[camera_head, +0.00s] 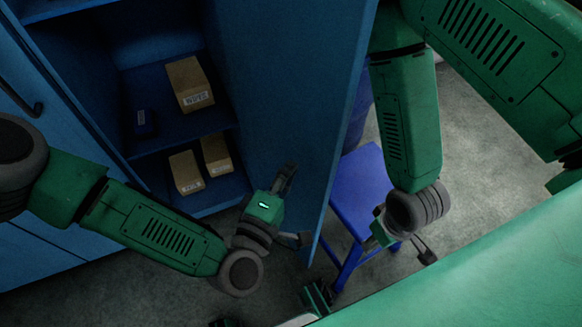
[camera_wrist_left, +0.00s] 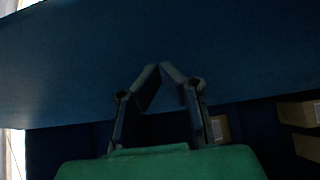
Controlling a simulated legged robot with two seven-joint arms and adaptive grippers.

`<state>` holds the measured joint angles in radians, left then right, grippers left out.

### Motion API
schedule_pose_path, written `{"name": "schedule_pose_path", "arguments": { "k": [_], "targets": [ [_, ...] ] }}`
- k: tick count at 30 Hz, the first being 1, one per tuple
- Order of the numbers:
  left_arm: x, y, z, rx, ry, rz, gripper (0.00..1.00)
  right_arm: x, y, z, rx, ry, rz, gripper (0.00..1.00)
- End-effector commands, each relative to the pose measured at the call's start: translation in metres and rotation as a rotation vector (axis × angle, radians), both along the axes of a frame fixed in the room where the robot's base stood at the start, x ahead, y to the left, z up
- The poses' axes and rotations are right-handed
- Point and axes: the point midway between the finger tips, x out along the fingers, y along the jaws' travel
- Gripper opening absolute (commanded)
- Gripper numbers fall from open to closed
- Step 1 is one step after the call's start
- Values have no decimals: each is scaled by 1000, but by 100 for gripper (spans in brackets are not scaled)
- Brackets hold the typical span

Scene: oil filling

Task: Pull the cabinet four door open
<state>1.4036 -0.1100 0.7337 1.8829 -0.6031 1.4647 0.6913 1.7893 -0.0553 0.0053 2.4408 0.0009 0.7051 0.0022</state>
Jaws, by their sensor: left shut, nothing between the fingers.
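The blue cabinet door (camera_head: 290,90) stands swung open, and its inner face shows in the head view. The open cabinet (camera_head: 128,70) is to its left, with shelves visible. My left gripper (camera_head: 287,180) is in front of the door's inner face, low down. Its fingers are shut and empty in the left wrist view (camera_wrist_left: 160,70), with the blue door panel (camera_wrist_left: 150,40) ahead of them. I cannot tell whether they touch it. My right gripper (camera_head: 408,243) hangs to the right of the door, near a blue stool; its finger opening is unclear. The door's handle is not seen.
Brown boxes (camera_head: 190,82) and a small dark blue item (camera_head: 145,122) sit on the cabinet shelves. A blue stool (camera_head: 365,185) stands just right of the door. A closed neighbouring door with a dark handle (camera_head: 22,98) is at the left. Grey floor (camera_head: 475,150) is free at the right.

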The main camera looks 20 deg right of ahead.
Motion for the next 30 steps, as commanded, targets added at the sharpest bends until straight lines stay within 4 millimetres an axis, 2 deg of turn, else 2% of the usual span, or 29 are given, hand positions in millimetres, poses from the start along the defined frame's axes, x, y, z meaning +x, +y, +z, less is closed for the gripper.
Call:
{"name": "schedule_pose_path", "arguments": {
  "k": [5,19,24,30],
  "targets": [
    [-8,5,-1,4,2,-2,0,-2,-1,0,1,-2,-1,40],
    [-68,82,-2,-8,5,0,0,-1,2,2,-5,-3,-1,40],
    [-78,92,-2,-5,2,1,0,-1,0,1,0,-2,0,40],
    [-81,93,-2,-4,2,0,0,-2,-1,0,1,-2,-1,40]
  ]
}}
